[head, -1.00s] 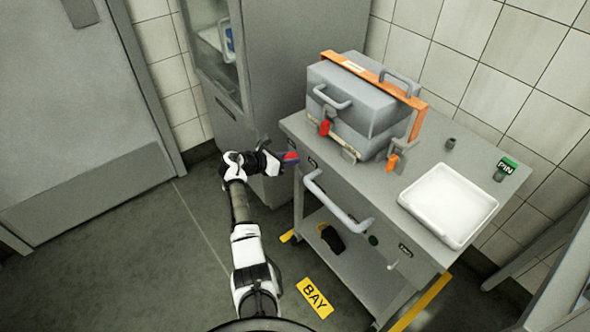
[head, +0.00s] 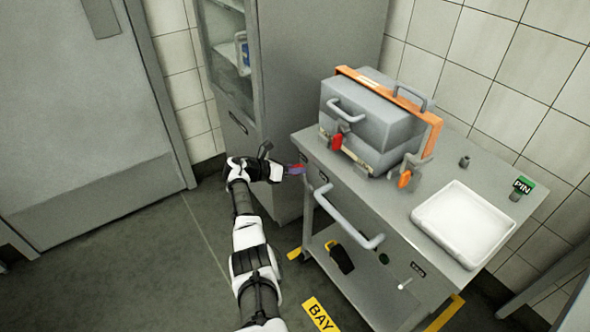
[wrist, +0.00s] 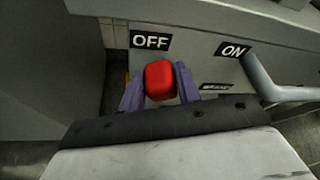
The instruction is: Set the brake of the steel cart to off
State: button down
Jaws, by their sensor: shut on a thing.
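The steel cart (head: 363,212) stands at the right in the head view, with a grey push handle on its front. My gripper (head: 297,169) is at the cart's left front corner. In the wrist view my gripper (wrist: 160,88) has its two purple fingers shut on the red brake knob (wrist: 160,80), one on each side. The knob sits just below the OFF label (wrist: 151,40). The ON label (wrist: 233,50) is to the right, near the handle's end. The lever behind the knob is hidden.
A grey box (head: 370,115) with an orange bar (head: 440,124) and a white tray (head: 463,222) stand on the cart top. A grey cabinet (head: 290,60) is close behind my gripper. A yellow BAY sign (head: 319,313) lies on the floor, where the left side is clear.

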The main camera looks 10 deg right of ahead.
jog(key=shift+f, duration=0.15)
jog(key=c, duration=1)
grip_release()
jog(key=shift+w+f, duration=0.1)
jog(key=shift+f, duration=0.05)
jog(key=shift+c, duration=0.2)
jog(key=shift+a, duration=0.1)
jog(key=v, duration=1.3)
jog(key=shift+a+r, duration=0.3)
jog(key=shift+r, duration=0.05)
